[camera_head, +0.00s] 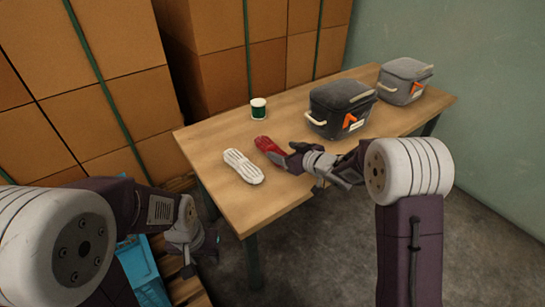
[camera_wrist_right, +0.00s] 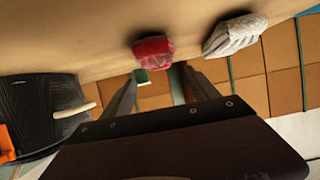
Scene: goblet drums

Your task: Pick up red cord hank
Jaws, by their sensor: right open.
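The red cord hank (camera_head: 267,147) lies on the wooden table, between a white cord hank and my right gripper. It also shows in the right wrist view (camera_wrist_right: 153,50), ahead of and between the fingertips. My right gripper (camera_head: 285,158) is open and empty beside the red hank's near right end; a gap shows between its fingers in the right wrist view (camera_wrist_right: 157,74). Whether a finger touches the hank cannot be told. My left gripper (camera_head: 208,243) hangs low at the left, off the table's front left side; its jaws are too unclear to read.
The white cord hank (camera_head: 243,166) lies left of the red one on the table (camera_head: 235,205). A green and white tin (camera_head: 258,108) stands behind. A black bag (camera_head: 341,107) and a grey bag (camera_head: 405,80) stand right. A blue crate (camera_head: 143,270) is low left.

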